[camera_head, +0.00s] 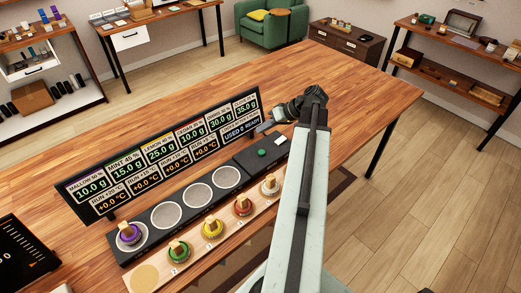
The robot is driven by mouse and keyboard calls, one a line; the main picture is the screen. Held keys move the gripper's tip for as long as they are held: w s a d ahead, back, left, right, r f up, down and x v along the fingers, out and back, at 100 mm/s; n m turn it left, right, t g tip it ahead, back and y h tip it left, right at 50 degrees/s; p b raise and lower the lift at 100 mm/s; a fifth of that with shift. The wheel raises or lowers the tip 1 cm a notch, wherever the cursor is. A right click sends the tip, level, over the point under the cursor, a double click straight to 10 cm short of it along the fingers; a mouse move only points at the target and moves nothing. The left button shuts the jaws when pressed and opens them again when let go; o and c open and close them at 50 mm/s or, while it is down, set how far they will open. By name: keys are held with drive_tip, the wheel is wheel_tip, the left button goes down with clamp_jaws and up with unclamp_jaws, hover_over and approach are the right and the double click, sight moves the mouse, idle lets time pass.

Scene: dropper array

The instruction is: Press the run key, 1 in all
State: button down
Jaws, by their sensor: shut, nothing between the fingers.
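A dark control block (250,160) stands at the right end of the dropper row. It carries a round green button (262,153) and a small white key (280,140); no label on either is readable, so I cannot tell which is the run key. My gripper (262,128) is shut and empty, pointing left just behind the block, near the right end of the display. It looks apart from both keys. The display panel (165,155) shows several gram readings, and its right end reads "USED 0 READY".
A purple-topped dropper (129,233) stands at the left end of the dark strip (150,240), beside several pale discs. A black device (25,260) sits at far left. The table behind is clear.

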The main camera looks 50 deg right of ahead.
sight(264, 152)
wheel_tip(264, 152, down, 9)
drive_tip(key=b, duration=0.9)
drive_tip(key=shift+s+d, duration=0.1)
drive_tip(key=shift+s, duration=0.05)
idle(1.5)
drive_tip(key=shift+f+b, duration=0.35)
drive_tip(key=shift+f+b, duration=0.5)
idle(0.5)
idle(0.4)
drive_tip(key=shift+r+p, duration=0.95)
